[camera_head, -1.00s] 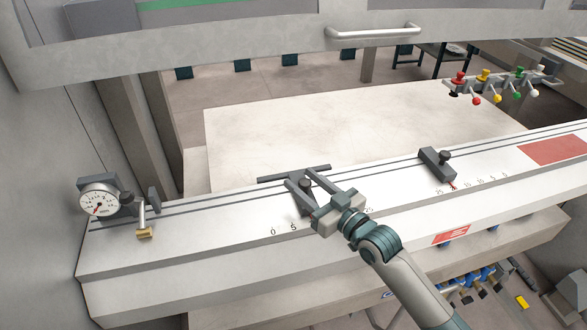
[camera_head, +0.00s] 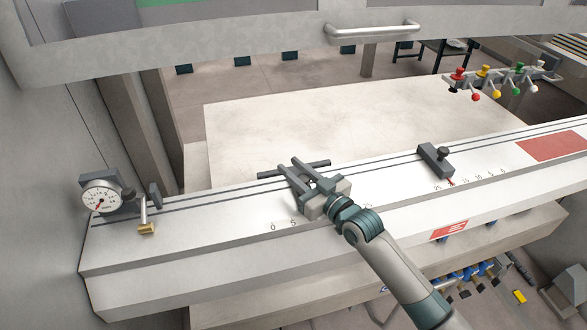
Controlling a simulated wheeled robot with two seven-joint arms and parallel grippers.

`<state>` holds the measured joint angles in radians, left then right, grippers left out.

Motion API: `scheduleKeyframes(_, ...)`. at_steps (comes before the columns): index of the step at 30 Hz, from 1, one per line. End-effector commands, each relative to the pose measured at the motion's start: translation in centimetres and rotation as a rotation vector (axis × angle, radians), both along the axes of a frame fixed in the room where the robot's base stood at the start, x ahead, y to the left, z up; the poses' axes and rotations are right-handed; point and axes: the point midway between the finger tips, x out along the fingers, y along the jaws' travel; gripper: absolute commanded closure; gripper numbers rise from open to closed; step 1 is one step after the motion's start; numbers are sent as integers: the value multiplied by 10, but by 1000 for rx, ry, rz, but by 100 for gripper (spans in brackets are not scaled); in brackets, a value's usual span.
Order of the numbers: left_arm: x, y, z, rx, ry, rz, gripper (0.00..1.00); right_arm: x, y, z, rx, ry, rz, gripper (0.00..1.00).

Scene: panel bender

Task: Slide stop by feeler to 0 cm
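The stop near the feeler (camera_head: 265,174) is a dark T-shaped piece with a long crossbar, on the grooved rail of the light bench, close to the scale marks 0 and 5. My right gripper (camera_head: 289,164) comes from the lower right and covers much of the stop. Its two fingers are apart on either side of the stop's knob. I cannot tell whether they press on it. The feeler (camera_head: 147,214), with a brass foot, stands at the rail's left end by a round dial gauge (camera_head: 101,199). My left gripper is not in view.
A second dark stop (camera_head: 435,160) with a knob sits farther right on the rail. Several coloured levers (camera_head: 496,80) are at the upper right. A handle (camera_head: 372,31) is on the frame above.

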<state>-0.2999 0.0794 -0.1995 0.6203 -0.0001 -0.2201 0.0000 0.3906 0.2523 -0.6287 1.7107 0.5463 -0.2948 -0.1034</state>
Motion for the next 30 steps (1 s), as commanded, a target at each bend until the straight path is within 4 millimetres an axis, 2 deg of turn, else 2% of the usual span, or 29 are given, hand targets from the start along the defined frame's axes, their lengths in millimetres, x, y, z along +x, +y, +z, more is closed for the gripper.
scheduleKeyframes(4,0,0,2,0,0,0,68,-2,4,0,1,1,1,100)
scheduleKeyframes(8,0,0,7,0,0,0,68,-7,20,1,3,3,2,100)
scheduleKeyframes(15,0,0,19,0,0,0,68,-23,70,2,6,5,2,100)
scheduleKeyframes(19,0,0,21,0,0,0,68,-30,91,1,2,3,1,100)
scheduleKeyframes(23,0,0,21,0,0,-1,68,-33,100,0,1,2,1,100)
scheduleKeyframes(30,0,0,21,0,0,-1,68,-34,102,0,1,2,3,100)
